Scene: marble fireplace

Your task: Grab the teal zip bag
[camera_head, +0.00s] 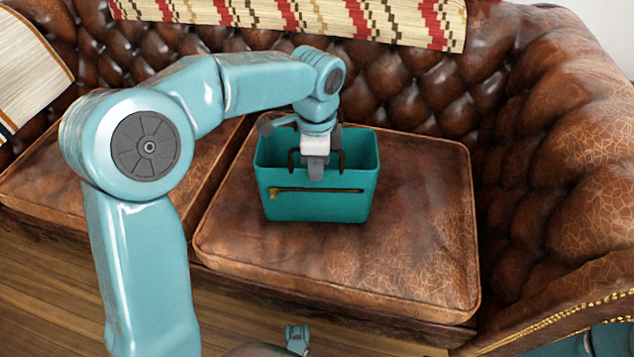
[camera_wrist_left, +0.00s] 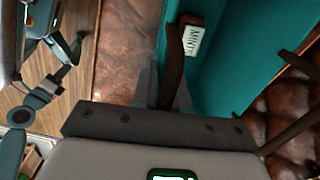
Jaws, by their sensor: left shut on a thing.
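The teal zip bag (camera_head: 320,202) stands upright and open-topped on the right seat cushion. It has a dark zip line with a gold end across its front and dark brown handles. My left gripper (camera_head: 316,172) comes down from above and is shut on the bag at its near rim, by the front handle. Whether the bag's base is clear of the cushion cannot be told. My right gripper is not in view.
The brown leather sofa cushion (camera_head: 420,220) has free room right of the bag and in front of it. The tufted backrest (camera_head: 400,85) rises close behind, and the sofa arm (camera_head: 570,180) bounds the right. A striped blanket (camera_head: 330,18) lies along the back.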

